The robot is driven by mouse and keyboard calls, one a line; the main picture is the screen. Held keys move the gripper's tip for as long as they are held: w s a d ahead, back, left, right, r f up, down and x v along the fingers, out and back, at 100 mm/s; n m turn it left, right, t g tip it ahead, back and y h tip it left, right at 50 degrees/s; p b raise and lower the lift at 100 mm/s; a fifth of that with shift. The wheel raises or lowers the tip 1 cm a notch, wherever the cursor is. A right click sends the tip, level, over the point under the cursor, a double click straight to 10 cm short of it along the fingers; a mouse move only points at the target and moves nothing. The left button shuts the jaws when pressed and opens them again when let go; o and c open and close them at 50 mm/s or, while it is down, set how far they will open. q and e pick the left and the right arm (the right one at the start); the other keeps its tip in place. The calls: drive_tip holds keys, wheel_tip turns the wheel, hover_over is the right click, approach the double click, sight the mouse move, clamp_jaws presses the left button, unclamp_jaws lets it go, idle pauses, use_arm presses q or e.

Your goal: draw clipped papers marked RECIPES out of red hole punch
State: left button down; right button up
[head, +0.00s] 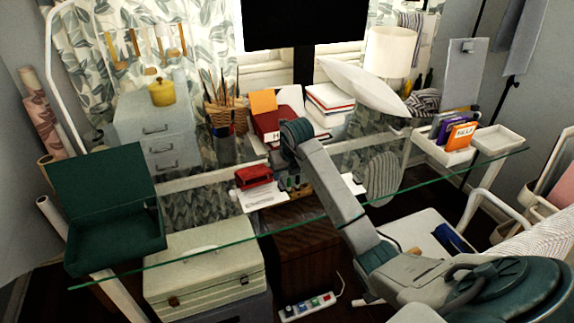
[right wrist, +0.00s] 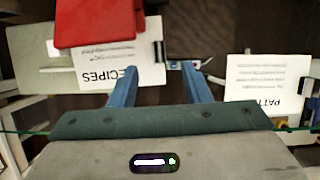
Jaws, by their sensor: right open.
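The red hole punch (head: 254,177) sits on the glass desk; it also shows at the upper left of the right wrist view (right wrist: 95,22). White papers marked RECIPES (right wrist: 120,75) stick out from under it, with a dark clip (right wrist: 158,52) on their right edge. These papers also show in the head view (head: 262,196). My right gripper (right wrist: 162,72) is open and empty, its blue fingers pointing at the clipped edge. The left finger overlaps the papers in the picture; contact cannot be told. My left gripper is not in view.
Other clipped papers, marked PATT and partly cut off (right wrist: 262,90), lie to the right. A green open box (head: 110,210) stands at the desk's left end. A white tray (head: 440,150) with colored packets stands at the right. Red books (head: 270,125) stand behind.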

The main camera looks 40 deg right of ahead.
sight(281, 185)
drive_tip(key=p+x, duration=0.1)
drive_tip(key=x, duration=0.5)
drive_tip(key=shift+w+f, duration=0.15)
drive_tip(key=shift+f, duration=0.15)
clamp_jaws()
